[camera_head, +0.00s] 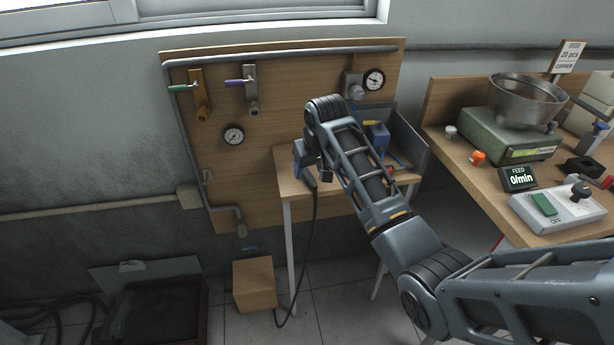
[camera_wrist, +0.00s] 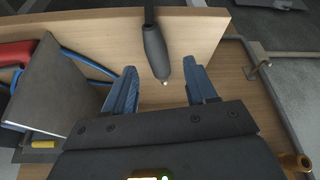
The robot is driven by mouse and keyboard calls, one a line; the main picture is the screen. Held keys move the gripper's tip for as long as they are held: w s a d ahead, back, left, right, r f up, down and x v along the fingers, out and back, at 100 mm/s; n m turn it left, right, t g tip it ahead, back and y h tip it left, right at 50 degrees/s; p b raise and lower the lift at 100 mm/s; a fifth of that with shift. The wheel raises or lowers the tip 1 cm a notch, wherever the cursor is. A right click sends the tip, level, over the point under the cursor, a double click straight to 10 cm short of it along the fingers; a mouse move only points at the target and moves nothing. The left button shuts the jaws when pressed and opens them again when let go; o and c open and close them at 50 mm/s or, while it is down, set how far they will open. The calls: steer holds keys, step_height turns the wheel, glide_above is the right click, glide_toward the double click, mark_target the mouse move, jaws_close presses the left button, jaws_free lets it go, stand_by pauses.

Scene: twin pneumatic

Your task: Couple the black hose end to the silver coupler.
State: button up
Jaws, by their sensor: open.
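The black hose end (camera_wrist: 155,52) has a thick dark grip and a small pale tip, seen against the wooden side table in the wrist view. Its hose (camera_head: 315,220) hangs over the table's front edge to the floor in the head view. My gripper (camera_wrist: 160,68) is open, its blue fingers on either side of the tip, with gaps visible on both sides. In the head view my gripper (camera_head: 303,160) is partly hidden by my arm. The silver coupler (camera_head: 252,100), with a purple lever, is on the wooden wall board, left of and above my gripper.
A brass coupler (camera_head: 202,105) with a green lever is left of the silver one. The side table (camera_head: 290,185) holds a blue item (camera_head: 378,135). A bench with a green scale (camera_head: 508,138) stands right. A wooden box (camera_head: 255,285) is on the floor.

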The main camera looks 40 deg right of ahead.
mark_target(308, 174)
steer(key=shift+x, duration=1.55)
steer(key=shift+d, duration=0.1)
steer(key=shift+r, duration=0.1)
jaws_close()
